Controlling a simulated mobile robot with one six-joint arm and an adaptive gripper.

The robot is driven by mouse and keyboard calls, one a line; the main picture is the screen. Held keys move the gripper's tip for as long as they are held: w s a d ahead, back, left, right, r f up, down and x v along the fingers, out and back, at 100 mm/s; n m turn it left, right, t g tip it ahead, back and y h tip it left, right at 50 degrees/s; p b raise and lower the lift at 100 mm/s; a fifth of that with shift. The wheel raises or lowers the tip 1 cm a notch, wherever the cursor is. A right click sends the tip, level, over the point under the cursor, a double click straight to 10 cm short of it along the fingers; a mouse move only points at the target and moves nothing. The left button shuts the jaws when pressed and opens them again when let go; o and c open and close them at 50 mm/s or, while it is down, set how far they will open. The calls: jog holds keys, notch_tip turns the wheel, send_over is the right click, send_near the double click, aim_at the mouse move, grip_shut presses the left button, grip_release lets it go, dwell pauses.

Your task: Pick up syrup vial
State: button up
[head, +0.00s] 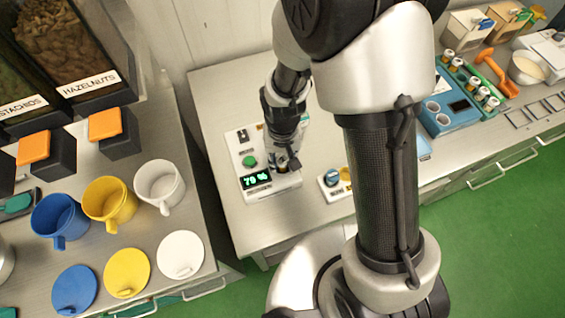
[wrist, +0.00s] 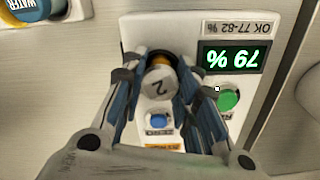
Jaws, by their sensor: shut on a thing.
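The syrup vial (wrist: 160,87) shows in the wrist view with a pale round top marked "2" and an amber band beside it. My gripper (wrist: 160,75) is shut on it, one finger on each side. In the head view my gripper (head: 286,160) is at the right part of a white measuring device (head: 246,142), and the vial is mostly hidden by the fingers. The device's display (wrist: 234,57) reads 79 % in green. I cannot tell whether the vial touches the device or is just above it.
The device has a green button (wrist: 228,100) and a blue button (wrist: 158,121). A small white unit with a blue-and-yellow top (head: 334,180) stands to its right. A blue station (head: 448,112) and vial rack stand farther right. Coloured mugs (head: 110,199) are on the left counter.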

grip_shut()
